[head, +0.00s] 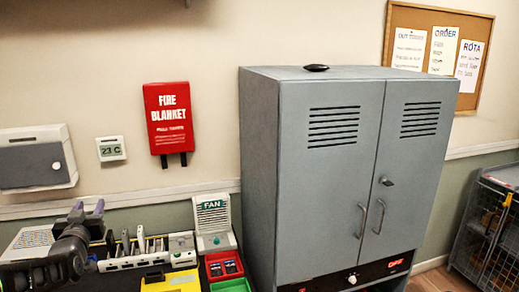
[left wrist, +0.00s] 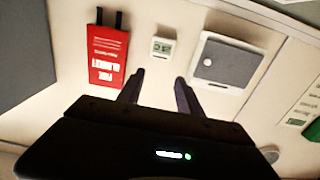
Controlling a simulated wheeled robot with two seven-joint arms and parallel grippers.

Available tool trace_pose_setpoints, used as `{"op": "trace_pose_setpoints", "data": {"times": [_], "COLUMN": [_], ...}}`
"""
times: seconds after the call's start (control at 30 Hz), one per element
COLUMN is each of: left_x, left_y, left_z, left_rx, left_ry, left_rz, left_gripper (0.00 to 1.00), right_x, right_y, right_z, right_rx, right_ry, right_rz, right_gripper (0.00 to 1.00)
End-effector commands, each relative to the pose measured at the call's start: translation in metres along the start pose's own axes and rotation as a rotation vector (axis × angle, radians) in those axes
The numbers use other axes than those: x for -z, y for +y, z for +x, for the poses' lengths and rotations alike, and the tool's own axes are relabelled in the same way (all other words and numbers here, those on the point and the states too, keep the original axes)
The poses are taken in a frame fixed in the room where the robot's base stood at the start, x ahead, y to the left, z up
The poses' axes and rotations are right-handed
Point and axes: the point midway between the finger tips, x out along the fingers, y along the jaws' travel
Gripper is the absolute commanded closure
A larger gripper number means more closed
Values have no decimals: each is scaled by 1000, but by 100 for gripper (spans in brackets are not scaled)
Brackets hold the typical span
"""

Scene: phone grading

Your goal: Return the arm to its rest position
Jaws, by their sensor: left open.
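My left gripper (head: 88,208) is at the lower left of the head view, its dark arm coming in from the left edge. Its two purple-grey fingers stand apart and point up, with nothing between them. In the left wrist view the fingers (left wrist: 159,80) are also apart and empty, facing the wall. The gripper stands in front of part of the bench, to the left of a slotted rack (head: 125,262) with several upright slabs. My right gripper is not in view.
A grey two-door cabinet (head: 330,180) stands at the centre right. A red tray (head: 225,265) holding dark phones, a green tray (head: 230,286), a yellow box (head: 172,283) and a fan unit (head: 213,222) crowd the bench. A wire cage (head: 488,230) stands far right.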

Motion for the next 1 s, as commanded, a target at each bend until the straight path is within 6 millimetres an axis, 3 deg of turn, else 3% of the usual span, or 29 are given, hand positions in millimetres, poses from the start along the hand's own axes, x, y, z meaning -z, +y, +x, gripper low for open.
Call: {"op": "trace_pose_setpoints", "data": {"times": [0.27,0.43,0.57,0.77,0.87,1.0], "left_x": [-43,-81,-124,-214,-277,-370], "left_y": [10,23,40,79,108,154], "left_z": [-10,-18,-29,-59,-89,-148], "left_rx": [-10,-24,-43,-87,-119,-172], "left_ry": [-108,-186,-267,-436,-558,-755], "left_rz": [-72,-103,-132,-181,-211,-244], "left_gripper": [57,57,57,57,57,57], "right_x": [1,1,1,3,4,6], "right_y": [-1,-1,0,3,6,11], "right_z": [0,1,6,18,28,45], "right_rx": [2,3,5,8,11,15], "right_ry": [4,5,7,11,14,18], "right_rz": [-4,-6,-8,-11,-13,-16], "right_gripper": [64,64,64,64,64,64]}}
